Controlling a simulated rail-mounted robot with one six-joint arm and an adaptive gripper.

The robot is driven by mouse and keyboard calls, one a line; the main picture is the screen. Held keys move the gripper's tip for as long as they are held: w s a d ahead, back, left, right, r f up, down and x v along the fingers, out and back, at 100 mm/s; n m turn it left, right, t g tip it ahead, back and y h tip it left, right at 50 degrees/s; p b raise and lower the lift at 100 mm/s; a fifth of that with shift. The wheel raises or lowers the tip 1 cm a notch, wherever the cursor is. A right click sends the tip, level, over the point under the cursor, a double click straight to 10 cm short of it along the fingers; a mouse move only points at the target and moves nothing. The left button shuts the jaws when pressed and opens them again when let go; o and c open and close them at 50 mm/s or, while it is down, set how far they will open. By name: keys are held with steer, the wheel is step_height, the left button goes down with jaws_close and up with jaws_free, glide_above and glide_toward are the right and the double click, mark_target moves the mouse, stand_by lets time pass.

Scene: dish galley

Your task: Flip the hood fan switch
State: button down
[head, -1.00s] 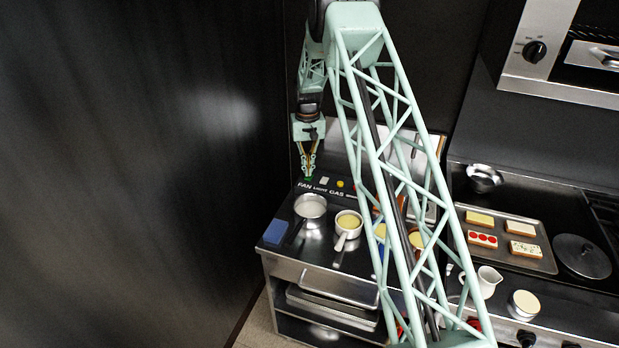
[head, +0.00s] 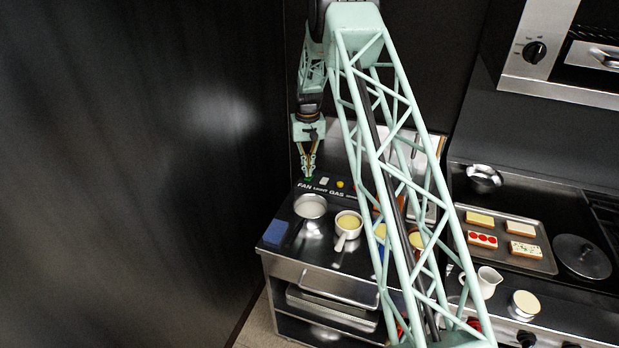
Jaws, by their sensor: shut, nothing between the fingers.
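The hood fan switch is a small green piece (head: 308,179) just above the white FAN label (head: 305,185) on the dark control panel at the back of the steel counter. My gripper (head: 307,174) points down right over it, its fingertips shut with nothing between them. The tips cover part of the switch. I cannot tell whether they touch it or which way it is set.
A white switch (head: 323,181) and a yellow switch (head: 340,184) sit close to the right on the panel. A dark wall (head: 200,200) is on the left.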

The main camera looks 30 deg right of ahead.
mark_target(308, 178)
steer(key=shift+f+b, duration=0.65)
steer(key=shift+f, duration=0.55)
stand_by(1.7)
steer(key=shift+r, duration=0.15)
steer(key=shift+r+p, duration=0.8)
steer(key=shift+r, duration=2.55)
